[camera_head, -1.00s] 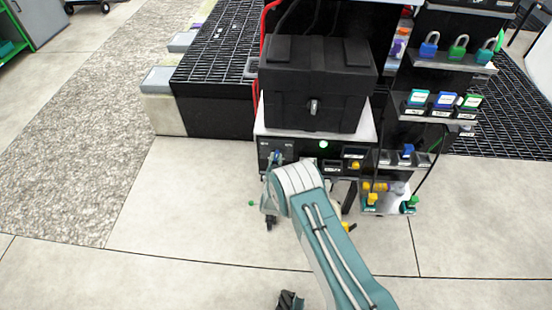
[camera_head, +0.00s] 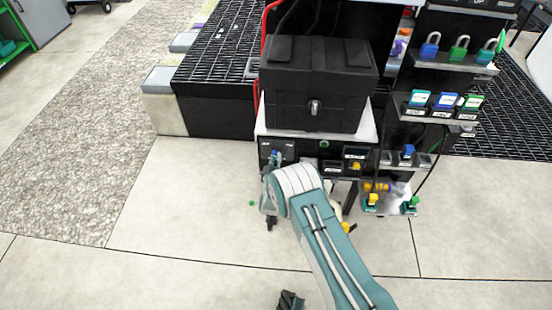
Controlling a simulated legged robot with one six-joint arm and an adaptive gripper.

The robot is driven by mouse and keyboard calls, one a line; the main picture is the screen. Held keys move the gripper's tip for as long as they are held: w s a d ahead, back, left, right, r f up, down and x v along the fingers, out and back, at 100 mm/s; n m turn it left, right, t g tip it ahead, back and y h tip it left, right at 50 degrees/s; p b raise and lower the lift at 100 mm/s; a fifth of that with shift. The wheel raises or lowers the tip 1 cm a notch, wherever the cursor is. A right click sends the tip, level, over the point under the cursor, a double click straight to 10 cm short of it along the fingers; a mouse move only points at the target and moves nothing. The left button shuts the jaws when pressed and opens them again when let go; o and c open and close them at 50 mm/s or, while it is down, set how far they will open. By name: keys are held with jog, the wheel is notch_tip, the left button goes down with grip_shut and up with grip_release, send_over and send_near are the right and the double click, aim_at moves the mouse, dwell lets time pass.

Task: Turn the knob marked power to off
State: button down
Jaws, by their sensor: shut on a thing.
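The blue knob (camera_head: 276,155) sits on the left end of the black front panel (camera_head: 290,148), under the black case. Small white lettering beside it is too small to read. My gripper (camera_head: 273,163) is at the knob from the front and is shut on it. My own wrist hides much of the fingers and the lower part of the knob. A round green lamp (camera_head: 323,144) on the panel, right of the knob, looks dim.
A black case (camera_head: 316,95) stands on the white shelf above the panel. Padlocks (camera_head: 459,47), coloured tags (camera_head: 445,100) and yellow valve handles (camera_head: 373,199) are to the right. A red hose (camera_head: 265,35) runs at the left.

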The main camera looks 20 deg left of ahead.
jog(key=shift+s+a+f+n, duration=0.1)
jog(key=shift+n, duration=0.8)
jog(key=c, duration=0.6)
grip_release()
jog(key=shift+a, duration=0.2)
jog(key=shift+d, duration=0.1)
jog(key=shift+s+d, duration=0.1)
jog(key=shift+s, duration=0.15)
jog(key=v, duration=1.1)
jog(key=shift+s+f, duration=0.1)
jog(key=shift+s, duration=0.1)
